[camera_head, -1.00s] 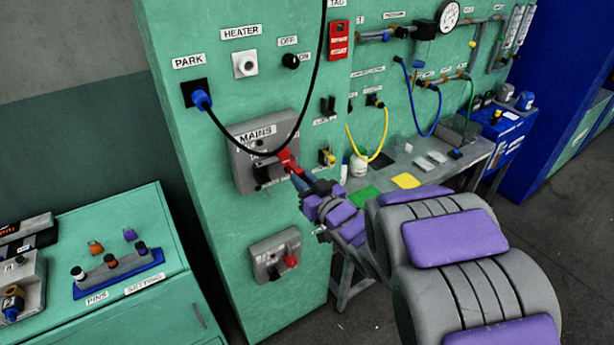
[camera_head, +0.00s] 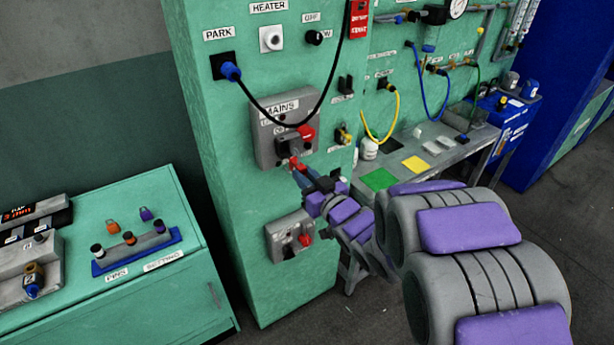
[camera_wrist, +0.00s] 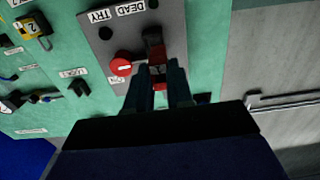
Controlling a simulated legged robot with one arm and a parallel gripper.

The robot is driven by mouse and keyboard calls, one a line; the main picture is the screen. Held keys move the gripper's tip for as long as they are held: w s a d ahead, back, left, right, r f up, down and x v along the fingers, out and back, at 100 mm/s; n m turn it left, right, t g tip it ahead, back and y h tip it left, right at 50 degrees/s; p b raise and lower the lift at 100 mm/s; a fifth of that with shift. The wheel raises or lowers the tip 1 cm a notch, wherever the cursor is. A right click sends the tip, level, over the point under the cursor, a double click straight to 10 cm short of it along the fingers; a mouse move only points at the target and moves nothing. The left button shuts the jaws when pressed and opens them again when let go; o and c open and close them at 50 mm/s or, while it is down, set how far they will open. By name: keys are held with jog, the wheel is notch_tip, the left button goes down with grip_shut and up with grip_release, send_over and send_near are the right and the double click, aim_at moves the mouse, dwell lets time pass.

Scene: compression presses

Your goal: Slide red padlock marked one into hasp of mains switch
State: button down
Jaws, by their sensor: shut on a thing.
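The mains switch (camera_head: 262,145) is a grey box on the green panel, with a red knob (camera_head: 306,133) and a dark block (camera_head: 287,145) on its front. My gripper (camera_head: 299,170) is at the lower part of the box, shut on the red padlock (camera_head: 295,162). In the wrist view the padlock (camera_wrist: 159,74) sits between the two fingers, against or just in front of the dark block (camera_wrist: 153,47). The red knob (camera_wrist: 121,66) is beside it. The fingers hide much of the padlock. I cannot tell whether its shackle is in the hasp.
A second grey switch box (camera_head: 278,242) is below on the panel. A black cable (camera_head: 290,122) loops across the mains switch. A yellow padlock (camera_head: 343,135) hangs to the right. A cabinet (camera_head: 150,300) with pins stands left, a workbench (camera_head: 470,145) right.

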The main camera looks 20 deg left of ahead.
aim_at(298, 165)
jog(key=x, duration=0.4)
jog(key=shift+w+p, duration=0.35)
jog(key=shift+w, duration=0.1)
jog(key=shift+a+r, duration=0.15)
jog(key=shift+w+d, duration=0.15)
jog(key=shift+d, duration=0.35)
jog(key=shift+a, duration=0.15)
jog(key=shift+a, duration=0.15)
